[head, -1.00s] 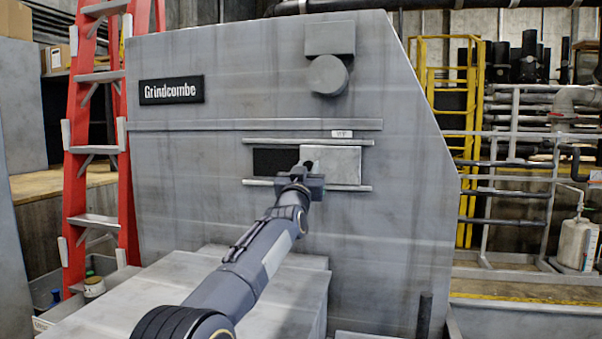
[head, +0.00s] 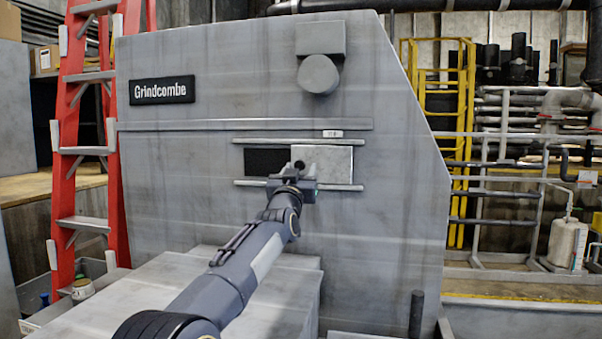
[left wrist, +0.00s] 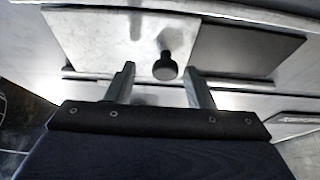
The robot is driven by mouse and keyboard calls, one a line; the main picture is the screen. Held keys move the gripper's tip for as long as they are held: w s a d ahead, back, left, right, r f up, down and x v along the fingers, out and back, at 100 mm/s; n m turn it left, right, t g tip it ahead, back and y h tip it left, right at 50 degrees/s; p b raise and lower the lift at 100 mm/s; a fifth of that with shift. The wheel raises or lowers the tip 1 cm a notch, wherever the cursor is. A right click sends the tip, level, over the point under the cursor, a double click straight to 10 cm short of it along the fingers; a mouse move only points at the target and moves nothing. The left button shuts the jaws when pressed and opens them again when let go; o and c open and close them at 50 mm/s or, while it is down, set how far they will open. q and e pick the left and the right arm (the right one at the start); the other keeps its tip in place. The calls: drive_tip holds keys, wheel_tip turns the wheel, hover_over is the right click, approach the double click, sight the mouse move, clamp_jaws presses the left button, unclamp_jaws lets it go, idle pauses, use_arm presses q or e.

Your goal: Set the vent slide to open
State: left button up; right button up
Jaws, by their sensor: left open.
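The vent slide (head: 330,165) is a pale plate between two horizontal rails on the machine's grey front. It covers the right part of the slot, and the dark opening (head: 263,162) shows at the left. My left gripper (head: 298,170) is in front of the plate's left end, beside its small dark knob. In the left wrist view the plate (left wrist: 95,40) shows with its round black knob (left wrist: 166,66). There my left gripper's fingers (left wrist: 160,75) are apart, one to each side of the knob in the picture. Contact is not visible. My right gripper is out of view.
A small label (head: 332,134) sits above the upper rail (head: 300,141); its text is unreadable. A round boss (head: 319,75) juts out higher up. A grey stepped ledge (head: 250,270) lies below my arm. A red ladder (head: 85,120) stands left, yellow railings (head: 460,130) right.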

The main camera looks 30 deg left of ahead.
use_arm(q)
drive_tip(key=b+v, duration=0.2)
drive_tip(key=v, duration=0.4)
drive_tip(key=shift+s+f+b, duration=0.2)
drive_tip(key=shift+s+b, duration=0.1)
drive_tip(key=shift+d+r, duration=0.1)
drive_tip(key=shift+r, duration=0.05)
